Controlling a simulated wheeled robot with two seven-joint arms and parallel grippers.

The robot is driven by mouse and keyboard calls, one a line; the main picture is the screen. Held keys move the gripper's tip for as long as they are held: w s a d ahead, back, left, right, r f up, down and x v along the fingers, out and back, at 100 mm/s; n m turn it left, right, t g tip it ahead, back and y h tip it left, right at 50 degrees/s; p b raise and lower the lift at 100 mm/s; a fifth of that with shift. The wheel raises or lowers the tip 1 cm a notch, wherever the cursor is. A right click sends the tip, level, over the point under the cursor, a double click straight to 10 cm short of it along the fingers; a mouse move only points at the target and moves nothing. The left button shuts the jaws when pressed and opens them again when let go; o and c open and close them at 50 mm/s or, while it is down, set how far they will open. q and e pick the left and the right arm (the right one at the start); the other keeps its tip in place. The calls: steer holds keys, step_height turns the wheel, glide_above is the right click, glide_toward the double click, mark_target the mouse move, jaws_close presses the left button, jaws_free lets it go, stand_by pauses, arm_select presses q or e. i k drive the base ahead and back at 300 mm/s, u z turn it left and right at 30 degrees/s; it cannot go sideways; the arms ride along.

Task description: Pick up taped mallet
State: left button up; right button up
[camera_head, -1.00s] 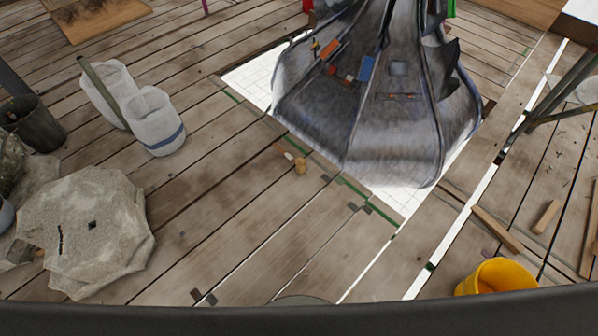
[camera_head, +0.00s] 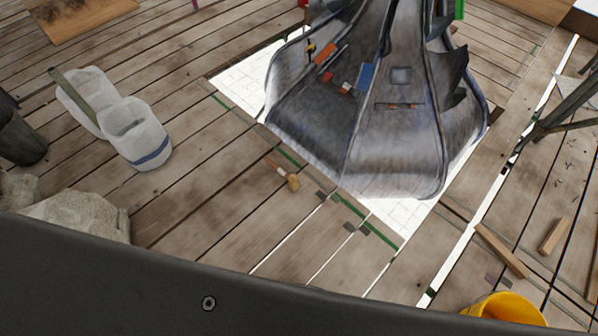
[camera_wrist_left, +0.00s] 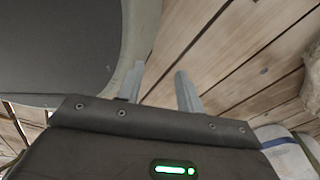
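A small mallet (camera_head: 293,182) with a tan head lies on the plank deck in the head view, just in front of the grey spire. Its thin handle points up and left, with a pale stretch near the head. It is too small to make out tape clearly. My left gripper (camera_wrist_left: 160,72) shows in the left wrist view with its two fingers apart and nothing between them, over bare planks. The mallet is not visible in that view. My right gripper is in no frame, and neither gripper shows in the head view.
The large grey spire (camera_head: 400,140) stands over a white-tiled opening behind the mallet. A yellow bucket (camera_head: 505,308) and loose wood (camera_head: 502,250) are at right. Planks around the mallet's front are clear.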

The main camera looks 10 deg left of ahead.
mark_target(293, 179)
steer(key=u, duration=0.45)
steer(key=i, duration=0.65)
steer(key=u, duration=0.75)
